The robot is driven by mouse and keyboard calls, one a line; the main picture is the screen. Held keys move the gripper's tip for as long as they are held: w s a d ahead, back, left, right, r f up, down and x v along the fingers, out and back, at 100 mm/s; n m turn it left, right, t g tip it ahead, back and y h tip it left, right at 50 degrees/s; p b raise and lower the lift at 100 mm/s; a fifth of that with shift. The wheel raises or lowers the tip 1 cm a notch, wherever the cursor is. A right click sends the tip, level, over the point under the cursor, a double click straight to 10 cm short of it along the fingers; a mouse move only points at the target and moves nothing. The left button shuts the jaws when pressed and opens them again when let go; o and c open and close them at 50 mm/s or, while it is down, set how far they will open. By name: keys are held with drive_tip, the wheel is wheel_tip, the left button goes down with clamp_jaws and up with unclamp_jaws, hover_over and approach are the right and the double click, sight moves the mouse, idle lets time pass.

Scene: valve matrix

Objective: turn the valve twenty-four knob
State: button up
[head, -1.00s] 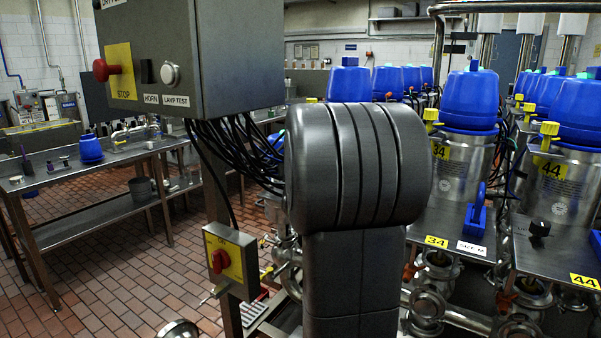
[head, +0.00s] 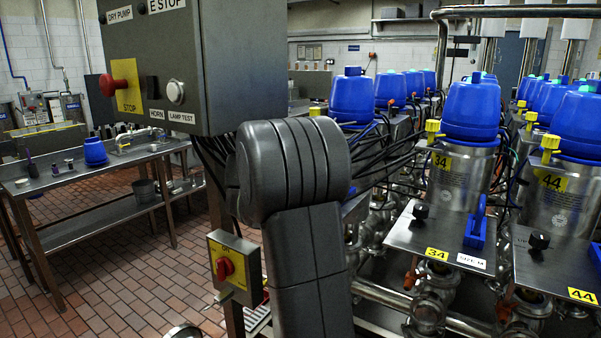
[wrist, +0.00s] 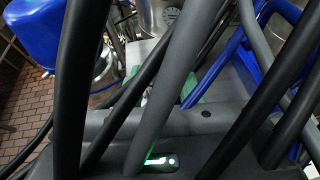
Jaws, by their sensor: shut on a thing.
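In the head view my arm's dark grey links stand in front of the row's nearer part and hide my gripper. No label twenty-four shows. In the wrist view my gripper's dark body (wrist: 205,118) crosses the bottom, behind thick black and grey cables. Green pieces, perhaps its finger pads, show between the cables over a pale metal plate (wrist: 145,50). A blue handle (wrist: 217,62) stands to their right. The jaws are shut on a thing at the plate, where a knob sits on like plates. The cables hide that knob, so its turn cannot be read.
Valve 34 has a black knob (head: 420,211), and valve 44 has another knob (head: 539,241). A grey control box (head: 205,60) hangs at upper left, with cables running right from it. A switch box with a red knob (head: 225,268) is below. A workbench (head: 95,180) stands left.

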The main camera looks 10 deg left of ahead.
drive_tip(key=shift+a+m+g+h+p, duration=0.1)
drive_tip(key=shift+m+g+h+p, duration=0.2)
drive_tip(key=shift+m+h+p, duration=0.25)
drive_tip(key=o, duration=1)
drive_tip(key=v, duration=1.2)
drive_tip(key=shift+a+b, duration=0.1)
drive_tip(key=shift+b, duration=0.2)
drive_tip(key=shift+w, duration=0.1)
